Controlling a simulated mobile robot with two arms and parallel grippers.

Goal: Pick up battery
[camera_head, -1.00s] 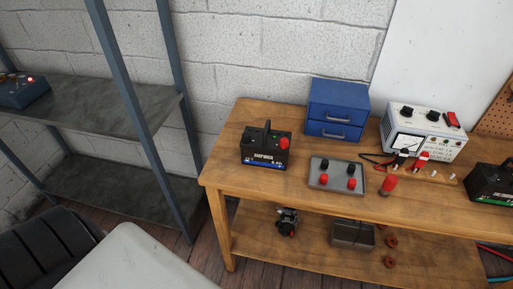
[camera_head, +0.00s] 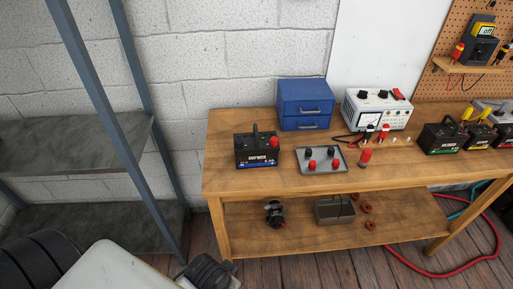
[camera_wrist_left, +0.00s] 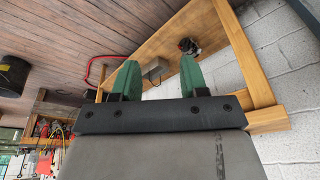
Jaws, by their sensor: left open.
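A black battery (camera_head: 257,150) with a handle, a red cap and a blue-edged label stands upright at the left end of the wooden workbench (camera_head: 230,187). More black batteries, one with a green-edged label (camera_head: 440,138) and others beside it, stand at the bench's right. My left gripper (camera_wrist_left: 158,78) shows in the left wrist view with two green fingers apart and nothing between them. It is away from the batteries, with the bench's lower shelf beyond it. My right gripper is not in view.
A grey tray (camera_head: 323,168) with red and black caps sits right of the battery. A blue drawer box (camera_head: 305,105) and a white meter unit (camera_head: 377,108) stand behind. A metal shelf rack (camera_head: 148,95) is at the left. A red hose (camera_head: 440,274) lies on the floor.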

